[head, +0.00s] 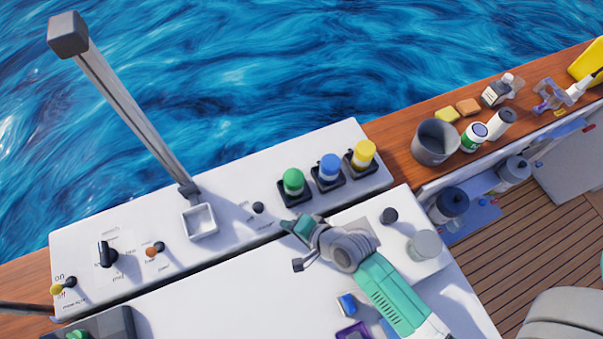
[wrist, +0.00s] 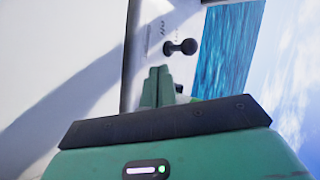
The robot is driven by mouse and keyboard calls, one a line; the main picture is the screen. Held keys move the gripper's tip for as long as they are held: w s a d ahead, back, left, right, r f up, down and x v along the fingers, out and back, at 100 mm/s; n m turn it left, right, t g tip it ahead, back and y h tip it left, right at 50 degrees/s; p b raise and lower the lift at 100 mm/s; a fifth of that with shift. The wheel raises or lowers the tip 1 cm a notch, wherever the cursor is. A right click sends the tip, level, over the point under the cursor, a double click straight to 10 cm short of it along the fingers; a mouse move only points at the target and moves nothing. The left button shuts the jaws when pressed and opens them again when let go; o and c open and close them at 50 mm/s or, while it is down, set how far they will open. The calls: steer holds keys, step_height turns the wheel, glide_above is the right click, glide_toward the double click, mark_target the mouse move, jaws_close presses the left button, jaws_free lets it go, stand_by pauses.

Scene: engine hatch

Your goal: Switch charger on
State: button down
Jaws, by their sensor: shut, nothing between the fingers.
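A small black knob switch (head: 258,208) sits on the white console panel (head: 232,195), left of the green button. Its label is too small to read, so I cannot tell whether it is the charger switch. The wrist view shows a black knob (wrist: 180,47) beside small dark lettering, just beyond the fingertips. My gripper (head: 292,225) is to the right of the small black knob in the head view, apart from it. Its green fingers (wrist: 158,80) are together and hold nothing.
A green button (head: 292,182), a blue button (head: 329,168) and a yellow button (head: 363,154) stand close by. To the left are a square-based post (head: 200,220), an orange knob (head: 152,252), a black lever (head: 107,255) and a yellow-tipped on/off lever (head: 62,286).

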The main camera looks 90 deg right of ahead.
mark_target(259, 208)
steer(key=shift+w+d+f, duration=0.1)
steer(key=shift+w+d, duration=0.4)
steer(key=shift+w, duration=0.25)
steer(key=shift+w+d+f, duration=0.1)
steer(key=shift+w+d, duration=0.35)
steer(key=shift+w, duration=0.35)
steer(key=shift+w+d, duration=0.5)
steer(key=shift+w, duration=0.25)
steer(key=shift+r+p, duration=0.1)
steer(key=shift+p, duration=0.2)
